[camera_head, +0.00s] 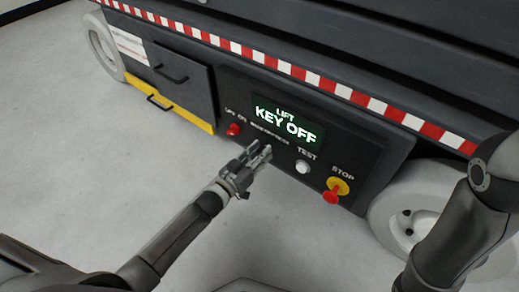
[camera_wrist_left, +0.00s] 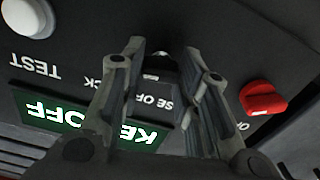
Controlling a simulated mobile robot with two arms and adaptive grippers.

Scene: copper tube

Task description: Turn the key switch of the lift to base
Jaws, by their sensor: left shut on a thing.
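The lift's dark control panel (camera_head: 345,160) carries a lit display (camera_head: 287,119) that reads "LIFT KEY OFF". My left gripper (camera_head: 262,155) is at the panel, below the display, between the red switch and the white TEST button. In the left wrist view, the key switch (camera_wrist_left: 160,66) is a small dark knob between the two fingertips of the left gripper (camera_wrist_left: 160,70). The gripper is shut on it. In the head view the gripper hides the key switch. The display also shows upside down in the left wrist view (camera_wrist_left: 48,110). My right gripper is out of view.
A red switch (camera_head: 233,129) is left of the gripper and a white TEST button (camera_head: 302,167) is right of it. A red STOP button (camera_head: 331,196) on a yellow base sticks out farther right. A wheel (camera_head: 405,225) is beside the panel. The floor (camera_head: 110,165) in front is clear.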

